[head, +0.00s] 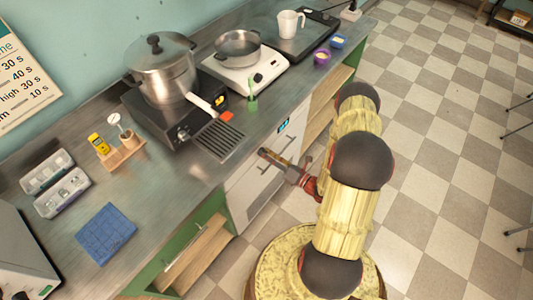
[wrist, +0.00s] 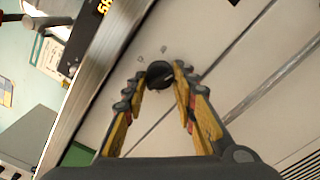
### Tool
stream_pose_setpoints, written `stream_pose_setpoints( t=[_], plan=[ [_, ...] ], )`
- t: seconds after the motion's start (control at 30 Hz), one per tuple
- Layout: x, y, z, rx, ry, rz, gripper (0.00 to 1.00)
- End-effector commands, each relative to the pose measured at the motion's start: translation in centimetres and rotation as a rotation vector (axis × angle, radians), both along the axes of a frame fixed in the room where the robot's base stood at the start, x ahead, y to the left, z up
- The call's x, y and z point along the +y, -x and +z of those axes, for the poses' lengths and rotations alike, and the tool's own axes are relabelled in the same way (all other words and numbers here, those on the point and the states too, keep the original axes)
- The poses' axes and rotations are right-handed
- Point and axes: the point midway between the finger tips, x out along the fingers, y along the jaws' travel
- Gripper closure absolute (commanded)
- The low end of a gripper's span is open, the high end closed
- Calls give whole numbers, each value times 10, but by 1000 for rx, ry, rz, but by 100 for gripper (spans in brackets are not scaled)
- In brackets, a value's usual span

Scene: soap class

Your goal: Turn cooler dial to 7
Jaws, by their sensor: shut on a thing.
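The cooler (head: 250,196) is a white-fronted unit set under the metal counter, with a small blue-lit panel (head: 284,125). Its dial (wrist: 160,74) is a round black knob on the pale front in the wrist view, with a light pointer line on it. The numbers around the dial are too small to read. My gripper (wrist: 163,80) has its yellow-padded fingers on either side of the dial, shut on it. In the head view my gripper (head: 272,158) is at the cooler front, just below the counter edge, and hides the dial.
A white burner (head: 247,78) holds a pan. Green-framed open shelving (head: 195,253) is to the left. The checkered floor at right is mostly clear.

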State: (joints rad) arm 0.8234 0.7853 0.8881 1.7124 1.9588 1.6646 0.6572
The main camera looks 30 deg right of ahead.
Motion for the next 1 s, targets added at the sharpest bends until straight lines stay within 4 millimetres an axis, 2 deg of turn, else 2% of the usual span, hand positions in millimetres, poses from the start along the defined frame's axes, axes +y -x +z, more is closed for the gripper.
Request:
stream_pose_setpoints(
  t=[0.33, 0.87, 0.9, 1.0],
  plan=[
    [0, 0, 1, 47, -132, -2, 98],
    [-1, 0, 0, 56, -154, -2, 98],
    [-1, 0, 0, 56, -154, -2, 72],
    [-1, 0, 0, 56, -154, -2, 66]
  ],
)
